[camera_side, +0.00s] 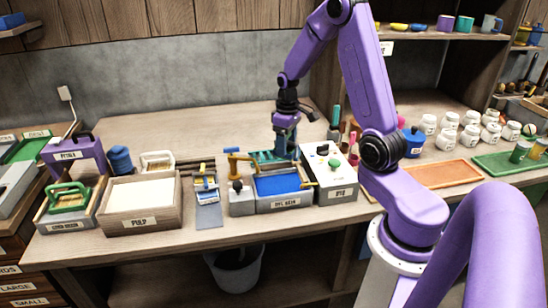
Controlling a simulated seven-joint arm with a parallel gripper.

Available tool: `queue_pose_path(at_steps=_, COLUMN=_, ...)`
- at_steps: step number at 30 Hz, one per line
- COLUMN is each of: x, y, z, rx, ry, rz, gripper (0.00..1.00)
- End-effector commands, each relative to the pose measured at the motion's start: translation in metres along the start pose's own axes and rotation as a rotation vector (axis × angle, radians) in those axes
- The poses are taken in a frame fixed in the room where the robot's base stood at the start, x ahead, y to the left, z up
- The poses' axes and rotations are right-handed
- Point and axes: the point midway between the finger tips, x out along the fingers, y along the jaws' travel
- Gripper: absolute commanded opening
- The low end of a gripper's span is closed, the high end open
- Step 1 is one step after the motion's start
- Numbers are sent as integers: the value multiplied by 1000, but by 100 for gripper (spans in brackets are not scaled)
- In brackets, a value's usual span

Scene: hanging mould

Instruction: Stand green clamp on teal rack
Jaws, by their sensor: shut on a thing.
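My gripper (286,143) points down at the back of the blue vat, right at the teal rack (265,157). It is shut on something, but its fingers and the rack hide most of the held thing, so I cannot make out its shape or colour. I cannot tell whether the held thing touches the rack. A green frame with an arched handle (68,189) sits on a grey labelled block at the far left; I cannot tell whether this is the green clamp.
The vat (283,203) of blue liquid stands in front of the rack. A pulp tray (138,226) stands further left. The back of the bench is clear.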

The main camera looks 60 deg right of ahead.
Motion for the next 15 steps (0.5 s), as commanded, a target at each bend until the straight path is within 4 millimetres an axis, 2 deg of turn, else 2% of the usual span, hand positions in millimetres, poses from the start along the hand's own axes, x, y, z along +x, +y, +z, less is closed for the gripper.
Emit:
queue_pose_path(at_steps=1, x=-9, y=13, z=0, rx=31, ry=4, rz=2, gripper=25)
queue_pose_path(at_steps=3, x=-18, y=25, z=2, rx=62, ry=3, rz=2, gripper=25)
queue_pose_path(at_steps=7, x=-25, y=38, z=2, rx=92, ry=0, rz=0, gripper=25)
queue_pose_path(at_steps=11, x=-19, y=49, z=-10, rx=96, ry=-2, rz=-1, gripper=25)
queue_pose_path(at_steps=15, x=-6, y=63, z=-31, rx=96, ry=-3, rz=-1, gripper=25)
